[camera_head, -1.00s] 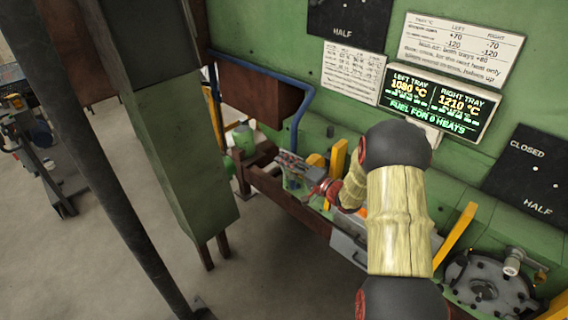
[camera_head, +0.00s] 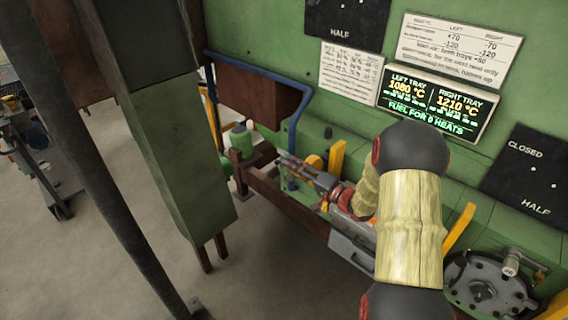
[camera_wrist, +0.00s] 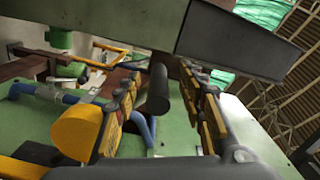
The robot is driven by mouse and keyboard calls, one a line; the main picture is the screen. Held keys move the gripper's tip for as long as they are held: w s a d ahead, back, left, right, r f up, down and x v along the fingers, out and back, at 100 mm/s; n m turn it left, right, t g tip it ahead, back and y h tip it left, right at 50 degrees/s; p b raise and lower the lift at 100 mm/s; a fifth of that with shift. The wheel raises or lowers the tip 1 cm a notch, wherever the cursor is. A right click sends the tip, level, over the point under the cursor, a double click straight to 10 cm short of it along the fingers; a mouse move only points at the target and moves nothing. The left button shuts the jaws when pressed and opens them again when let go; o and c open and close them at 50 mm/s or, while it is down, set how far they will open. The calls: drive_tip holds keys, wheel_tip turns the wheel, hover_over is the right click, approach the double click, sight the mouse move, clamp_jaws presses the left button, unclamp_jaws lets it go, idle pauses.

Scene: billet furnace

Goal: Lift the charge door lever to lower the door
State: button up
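A dark cylindrical bar (camera_wrist: 157,92), which looks like the charge door lever's grip, stands between my gripper's two fingers in the wrist view. My gripper (camera_wrist: 162,104) is open, with a finger on each side of the bar. A gap shows between the left finger and the bar; whether the right finger touches it I cannot tell. In the head view my gripper (camera_head: 312,178) is low by the furnace's green front, beside a yellow upright (camera_head: 336,157). The lever cannot be made out there, and my arm covers part of that area.
A blue pipe (camera_head: 299,112) and a rusty brown box (camera_head: 258,97) are left of my gripper. A green column (camera_head: 185,150) hangs further left. A tray temperature display (camera_head: 434,105) is on the wall above. A round dark flange (camera_head: 484,287) is at lower right.

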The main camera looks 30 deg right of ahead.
drive_tip(key=v, duration=0.7)
drive_tip(key=shift+s+d, duration=0.2)
drive_tip(key=shift+a+r, duration=0.1)
drive_tip(key=shift+r, duration=0.05)
